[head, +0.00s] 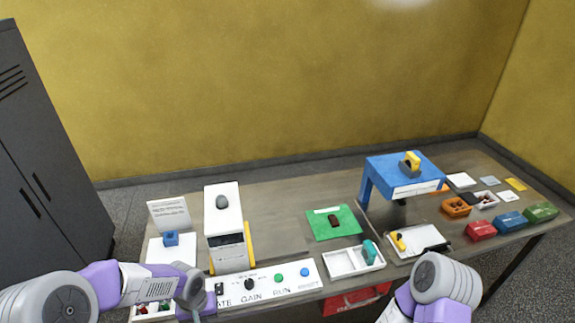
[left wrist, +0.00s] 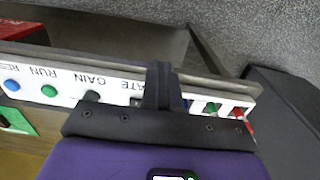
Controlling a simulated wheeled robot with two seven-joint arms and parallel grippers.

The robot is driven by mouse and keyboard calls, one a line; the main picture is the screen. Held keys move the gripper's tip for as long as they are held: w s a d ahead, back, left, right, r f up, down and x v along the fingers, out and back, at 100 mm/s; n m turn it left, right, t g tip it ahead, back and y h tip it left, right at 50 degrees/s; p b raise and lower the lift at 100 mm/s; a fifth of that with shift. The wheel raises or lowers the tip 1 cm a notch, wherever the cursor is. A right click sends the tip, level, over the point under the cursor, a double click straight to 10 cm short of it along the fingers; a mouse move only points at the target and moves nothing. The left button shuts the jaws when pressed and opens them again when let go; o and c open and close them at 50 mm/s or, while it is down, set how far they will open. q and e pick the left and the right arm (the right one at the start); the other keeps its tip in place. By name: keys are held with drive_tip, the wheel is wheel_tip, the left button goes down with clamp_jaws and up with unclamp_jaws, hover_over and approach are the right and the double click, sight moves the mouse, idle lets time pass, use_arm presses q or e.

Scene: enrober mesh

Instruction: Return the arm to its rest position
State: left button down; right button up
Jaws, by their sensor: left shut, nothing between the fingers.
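My left arm (head: 125,284) comes in from the lower left in the head view, and its gripper (head: 194,306) is at the table's front edge, by the left end of the white control panel (head: 300,287). In the left wrist view the gripper's fingers (left wrist: 162,84) are together with nothing between them. They overlap the panel (left wrist: 62,88) near its GATE lettering; I cannot tell whether they touch it. My right arm (head: 440,285) shows at the lower right of the head view, with its gripper out of sight.
The table holds a white machine (head: 228,228), a green mat (head: 343,215), a white tray (head: 346,268), a blue stand (head: 400,171) and several small boxes at right. A grey locker (head: 50,150) stands at left. Bare tabletop shows behind the mat.

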use_arm(q)
drive_tip(key=s+d+f+h+b, duration=0.1)
drive_tip(key=s+d+f+b, duration=0.1)
drive_tip(key=f, duration=0.6)
drive_tip(key=s+d+f+h+b, duration=0.1)
drive_tip(key=s+d+f+b, duration=0.2)
drive_tip(key=d+f, duration=0.3)
drive_tip(key=s+d+f+h+b, duration=0.2)
drive_tip(key=s+d+f, duration=0.2)
drive_tip(key=f, duration=0.7)
drive_tip(key=shift+s+d+f+b, duration=0.15)
drive_tip(key=shift+s+f+b, duration=0.2)
drive_tip(key=shift+s, duration=0.1)
use_arm(e)
wheel_tip(320, 180, down, 8)
drive_tip(key=shift+w, duration=0.45)
drive_tip(key=shift+f, duration=0.1)
